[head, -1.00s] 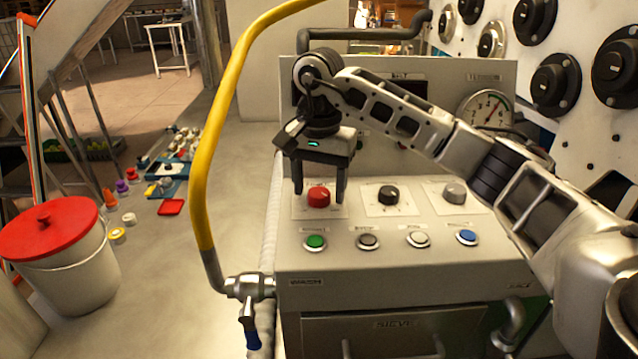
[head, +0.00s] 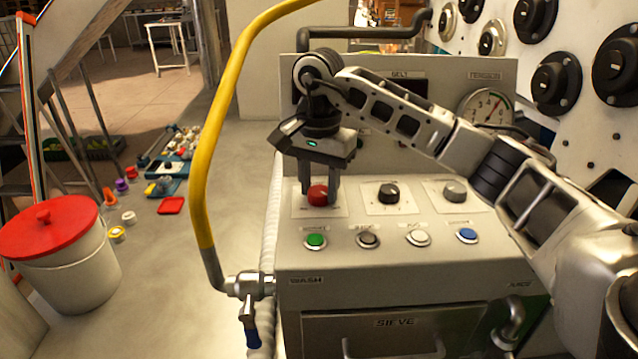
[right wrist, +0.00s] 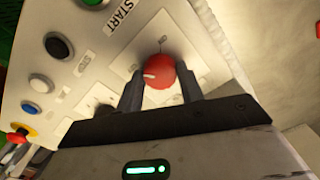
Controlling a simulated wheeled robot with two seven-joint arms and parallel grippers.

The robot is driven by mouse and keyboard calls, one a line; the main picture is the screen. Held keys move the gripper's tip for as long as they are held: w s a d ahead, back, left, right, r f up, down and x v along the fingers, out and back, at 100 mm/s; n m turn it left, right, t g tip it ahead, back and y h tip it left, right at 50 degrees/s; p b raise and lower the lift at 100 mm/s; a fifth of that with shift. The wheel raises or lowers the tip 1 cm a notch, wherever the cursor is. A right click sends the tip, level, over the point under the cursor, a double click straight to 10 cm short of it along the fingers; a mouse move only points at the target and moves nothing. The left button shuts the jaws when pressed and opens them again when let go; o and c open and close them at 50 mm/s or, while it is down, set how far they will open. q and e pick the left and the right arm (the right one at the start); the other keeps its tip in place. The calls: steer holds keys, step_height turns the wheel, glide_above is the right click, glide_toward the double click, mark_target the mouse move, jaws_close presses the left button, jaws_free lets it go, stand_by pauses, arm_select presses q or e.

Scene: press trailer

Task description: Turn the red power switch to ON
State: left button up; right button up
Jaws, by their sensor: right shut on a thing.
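The red power switch (head: 317,195) is a round knob on a white plate at the left end of the sloped control panel (head: 420,262). My right gripper (head: 319,197) reaches down over it, with one finger on each side, shut on the knob. In the right wrist view, the red knob (right wrist: 160,71) sits between the two dark fingertips (right wrist: 162,88), and a pale mark shows on its left side. The lettering around the knob is too small to read. My left gripper is not in view.
A black knob (head: 388,194) and a grey knob (head: 455,191) sit to the right on the panel. A yellow hose (head: 215,150) rises at the left. A gauge (head: 487,107) stands behind my right arm.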

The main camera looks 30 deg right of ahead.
mark_target(319, 190)
steer(key=m, duration=1.2)
steer(key=shift+r+m, duration=0.1)
steer(key=shift+m, duration=2.1)
steer(key=o, duration=1)
step_height(319, 190, up, 16)
steer(key=shift+f, duration=0.1)
